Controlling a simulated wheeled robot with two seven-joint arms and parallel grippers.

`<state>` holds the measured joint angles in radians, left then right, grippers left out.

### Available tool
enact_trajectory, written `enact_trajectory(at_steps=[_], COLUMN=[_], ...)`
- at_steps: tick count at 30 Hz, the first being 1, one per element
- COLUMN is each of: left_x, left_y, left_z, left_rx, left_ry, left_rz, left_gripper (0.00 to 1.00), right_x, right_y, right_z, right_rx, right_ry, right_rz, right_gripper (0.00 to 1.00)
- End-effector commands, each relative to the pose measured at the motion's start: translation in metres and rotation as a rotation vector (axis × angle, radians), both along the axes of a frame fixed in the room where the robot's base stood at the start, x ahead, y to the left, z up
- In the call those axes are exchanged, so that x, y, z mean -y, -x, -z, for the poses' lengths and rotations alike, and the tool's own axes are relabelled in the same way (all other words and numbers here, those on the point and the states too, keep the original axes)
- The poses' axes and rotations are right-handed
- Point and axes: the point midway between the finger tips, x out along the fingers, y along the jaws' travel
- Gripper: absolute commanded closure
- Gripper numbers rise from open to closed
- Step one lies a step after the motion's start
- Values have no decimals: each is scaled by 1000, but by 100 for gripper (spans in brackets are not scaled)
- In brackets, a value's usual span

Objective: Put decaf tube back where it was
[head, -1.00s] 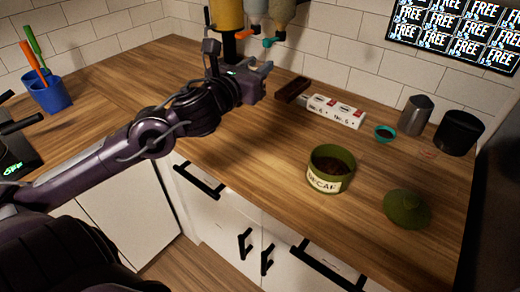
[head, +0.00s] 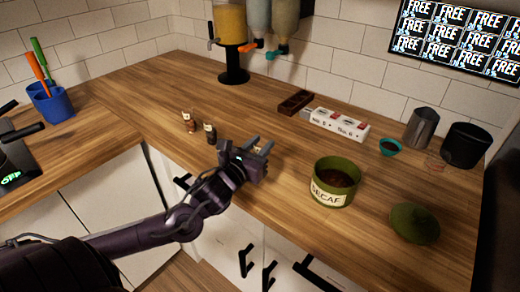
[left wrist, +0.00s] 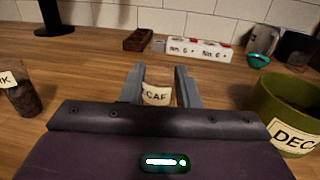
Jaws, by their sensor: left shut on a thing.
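My left gripper (head: 262,152) is low over the counter, left of the green decaf canister (head: 334,183). In the left wrist view its fingers (left wrist: 159,80) are shut on a small clear tube with a pale label ending in "CAF" (left wrist: 156,95). The tube looks roughly upright; its lower part is hidden by my gripper, and I cannot tell if it touches the counter. In the head view the tube is mostly hidden. Two other small tubes stand left of my gripper, one reddish-brown (head: 189,123) and one dark (head: 210,132). My right gripper is not in view.
The canister is open with dark contents; its green lid (head: 414,223) lies to the right. Behind are a brown box (head: 296,102), a white numbered strip (head: 338,124), a teal cup (head: 390,147), a metal pitcher (head: 421,128) and a black container (head: 465,145). The left-middle counter is clear.

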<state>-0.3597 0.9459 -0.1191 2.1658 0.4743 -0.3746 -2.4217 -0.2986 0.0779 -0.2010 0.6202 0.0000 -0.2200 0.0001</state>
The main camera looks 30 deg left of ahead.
Motion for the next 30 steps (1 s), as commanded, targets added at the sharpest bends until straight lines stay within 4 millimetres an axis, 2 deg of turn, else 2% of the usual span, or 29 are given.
enact_trajectory(at_steps=[3,14,15,20,30], left_x=[0,0,0,0,0], left_y=[0,0,0,0,0], left_z=[10,15,15,14,9], left_rx=[2,2,2,2,2], left_ry=[2,0,0,0,0], left_rz=[-1,0,1,1,1], left_gripper=[94,94,70,49,49], right_x=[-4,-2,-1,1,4], right_y=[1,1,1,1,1], right_z=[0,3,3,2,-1], right_rx=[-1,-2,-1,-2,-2], right_ry=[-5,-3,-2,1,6], right_rz=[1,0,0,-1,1], right_gripper=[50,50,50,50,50])
